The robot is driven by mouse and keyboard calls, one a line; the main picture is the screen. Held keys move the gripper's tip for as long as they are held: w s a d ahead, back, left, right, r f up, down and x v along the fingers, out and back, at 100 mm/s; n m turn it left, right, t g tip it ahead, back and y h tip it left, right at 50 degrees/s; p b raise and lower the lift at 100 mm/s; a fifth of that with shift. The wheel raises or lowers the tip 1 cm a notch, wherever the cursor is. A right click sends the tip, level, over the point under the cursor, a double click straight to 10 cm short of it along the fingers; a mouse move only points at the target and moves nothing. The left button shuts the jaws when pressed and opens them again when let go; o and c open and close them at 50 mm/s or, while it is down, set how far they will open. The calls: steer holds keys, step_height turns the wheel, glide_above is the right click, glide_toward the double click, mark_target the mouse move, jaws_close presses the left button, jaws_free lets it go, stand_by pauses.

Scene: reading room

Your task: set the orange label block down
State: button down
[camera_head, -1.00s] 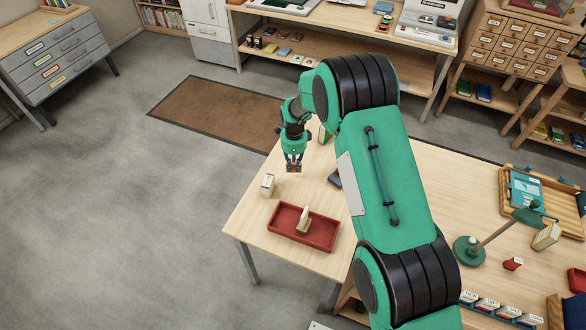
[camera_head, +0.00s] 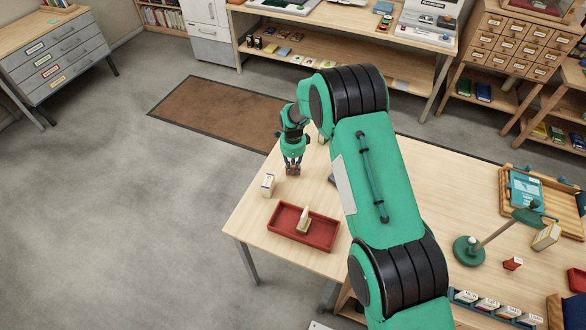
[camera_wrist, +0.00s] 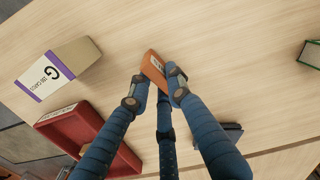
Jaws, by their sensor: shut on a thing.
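The orange label block (camera_wrist: 154,67) shows in the wrist view between the two fingertips, with a pale label on its side. My gripper (camera_wrist: 155,87) is shut on it. In the head view my gripper (camera_head: 292,172) points down over the left part of the light wooden table (camera_head: 252,219), above and to the right of the white card box. The block is barely visible there between the fingers. I cannot tell whether its underside touches the table.
A green thing (camera_wrist: 312,53) and a dark flat thing (camera_wrist: 232,131) are also near. Bare wood surrounds the block.

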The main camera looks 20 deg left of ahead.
mark_target(293, 167)
steer(key=shift+f, duration=0.25)
steer(key=c, duration=1.6)
jaws_free()
steer(key=shift+r, duration=0.1)
steer(key=shift+r, duration=6)
